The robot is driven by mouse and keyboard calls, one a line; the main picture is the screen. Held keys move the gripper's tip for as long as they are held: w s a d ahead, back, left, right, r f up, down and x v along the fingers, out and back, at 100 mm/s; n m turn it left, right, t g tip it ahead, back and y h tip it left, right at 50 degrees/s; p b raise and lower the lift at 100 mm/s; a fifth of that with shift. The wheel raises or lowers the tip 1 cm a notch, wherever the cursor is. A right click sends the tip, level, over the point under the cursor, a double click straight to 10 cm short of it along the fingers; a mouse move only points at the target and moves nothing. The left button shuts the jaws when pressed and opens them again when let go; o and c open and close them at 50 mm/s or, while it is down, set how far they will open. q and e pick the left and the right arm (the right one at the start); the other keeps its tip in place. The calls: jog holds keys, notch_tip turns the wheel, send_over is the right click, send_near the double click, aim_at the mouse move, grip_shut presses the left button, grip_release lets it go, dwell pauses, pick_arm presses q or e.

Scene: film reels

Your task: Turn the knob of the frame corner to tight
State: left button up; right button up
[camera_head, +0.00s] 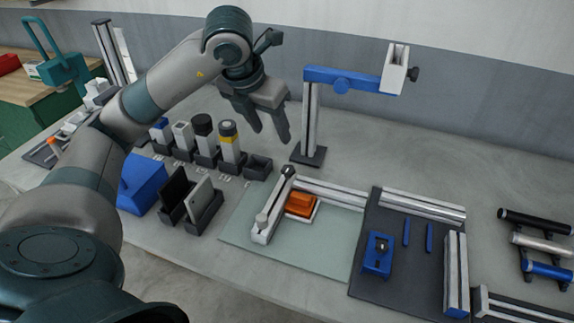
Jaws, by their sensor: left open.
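Two silver profiles meet at a frame corner (287,178) on the pale green mat (235,225). A dark round knob (288,170) sits on top of that corner. I cannot tell its turn setting from here. My left gripper (270,134) hangs in the air above and slightly left of the corner, fingers pointing down. It is open and empty, apart from the knob. My right gripper is not in view.
A post with a blue arm (340,78) stands right behind my left gripper. Holders with upright bottles (229,142) are to its left. An orange block (301,204) lies inside the frame. A dark tray (400,275) with blue parts is at right.

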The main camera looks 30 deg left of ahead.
pick_arm(q)
jog(key=shift+f, duration=0.1)
jog(key=p, duration=0.3)
send_over(288, 169)
jog(key=s, duration=0.3)
jog(key=f, duration=1.1)
jog(key=shift+w+f, duration=0.2)
jog(key=shift+f, duration=0.15)
jog(key=x, duration=0.3)
jog(key=shift+w+f+p, duration=0.1)
jog(key=shift+f+p, duration=0.05)
jog(key=shift+p, duration=0.15)
jog(key=shift+w+f, duration=0.2)
jog(key=shift+f, duration=0.4)
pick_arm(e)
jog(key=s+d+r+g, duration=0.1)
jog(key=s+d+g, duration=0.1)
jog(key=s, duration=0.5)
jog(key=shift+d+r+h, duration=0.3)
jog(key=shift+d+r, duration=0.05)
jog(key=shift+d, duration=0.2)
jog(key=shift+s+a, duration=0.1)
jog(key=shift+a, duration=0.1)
pick_arm(q)
jog(key=c, duration=1.1)
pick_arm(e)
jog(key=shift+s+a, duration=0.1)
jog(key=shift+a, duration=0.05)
